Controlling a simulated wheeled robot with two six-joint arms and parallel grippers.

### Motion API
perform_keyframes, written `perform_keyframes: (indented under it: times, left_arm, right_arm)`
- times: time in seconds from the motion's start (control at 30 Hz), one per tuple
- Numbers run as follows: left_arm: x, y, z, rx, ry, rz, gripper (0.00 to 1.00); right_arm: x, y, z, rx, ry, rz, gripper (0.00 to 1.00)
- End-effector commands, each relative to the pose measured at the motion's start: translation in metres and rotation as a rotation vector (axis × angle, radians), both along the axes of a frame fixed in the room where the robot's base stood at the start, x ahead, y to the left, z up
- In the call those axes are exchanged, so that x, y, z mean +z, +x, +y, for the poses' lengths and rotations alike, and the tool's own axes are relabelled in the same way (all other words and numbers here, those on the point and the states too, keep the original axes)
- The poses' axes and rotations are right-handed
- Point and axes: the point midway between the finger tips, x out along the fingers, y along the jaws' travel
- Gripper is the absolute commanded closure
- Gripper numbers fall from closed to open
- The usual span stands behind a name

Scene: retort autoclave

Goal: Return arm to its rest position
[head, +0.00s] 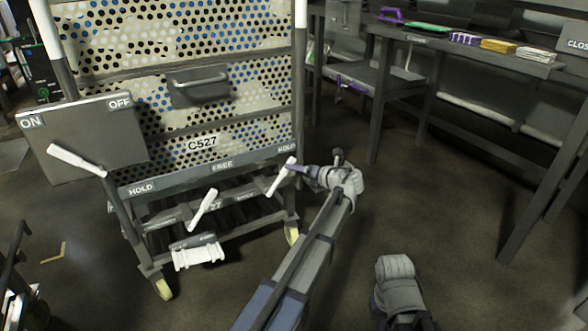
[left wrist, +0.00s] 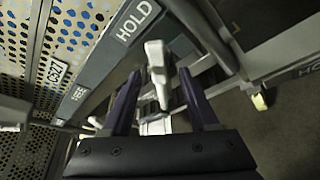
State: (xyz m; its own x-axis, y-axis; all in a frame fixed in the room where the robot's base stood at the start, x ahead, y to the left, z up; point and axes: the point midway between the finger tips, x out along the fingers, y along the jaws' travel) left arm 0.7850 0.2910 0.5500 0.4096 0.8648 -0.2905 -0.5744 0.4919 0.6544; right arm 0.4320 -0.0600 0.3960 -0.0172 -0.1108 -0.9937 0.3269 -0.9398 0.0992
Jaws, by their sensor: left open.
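My left gripper (head: 293,168) is at the right end of the cart's front bar, close to a white lever (head: 281,176) under a HOLD label. In the left wrist view its two dark purple fingers (left wrist: 160,100) are open and apart. The white lever (left wrist: 158,75) shows in the gap between them; neither finger visibly presses on it. The left forearm runs from the bottom of the head view up to the cart. My right gripper does not show.
The perforated cart (head: 222,166), marked C527, stands on casters at the left. Further white levers (head: 202,212) are on its left and middle. A dark bench (head: 470,60) with coloured stacks stands at the back right. Floor between them is open.

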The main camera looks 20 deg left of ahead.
Motion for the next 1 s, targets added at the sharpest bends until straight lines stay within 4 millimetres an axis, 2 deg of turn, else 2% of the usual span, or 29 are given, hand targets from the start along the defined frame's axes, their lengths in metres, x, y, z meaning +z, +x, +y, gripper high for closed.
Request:
perform_keyframes:
  times: [0.33, 0.47, 0.57, 0.67, 0.8, 1.0]
  left_arm:
    - [0.0, 0.0, 0.0, 0.001, -0.002, -0.001, 0.4]
    - [-0.002, -0.012, -0.006, 0.027, -0.069, -0.058, 0.4]
    - [-0.008, -0.038, -0.021, 0.097, -0.218, -0.183, 0.4]
    - [-0.019, -0.074, -0.042, 0.227, -0.43, -0.355, 0.4]
    - [-0.036, -0.125, -0.078, 0.468, -0.712, -0.58, 0.4]
    - [-0.05, -0.204, -0.131, 0.908, -1.014, -0.848, 0.4]
  right_arm:
    - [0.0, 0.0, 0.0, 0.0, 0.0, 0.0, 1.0]
    - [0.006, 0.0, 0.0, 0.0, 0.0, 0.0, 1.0]
    - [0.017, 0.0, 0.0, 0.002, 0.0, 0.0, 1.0]
    - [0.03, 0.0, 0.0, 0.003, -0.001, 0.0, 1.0]
    - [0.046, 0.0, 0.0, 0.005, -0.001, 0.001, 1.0]
    - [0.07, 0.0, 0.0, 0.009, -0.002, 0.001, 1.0]
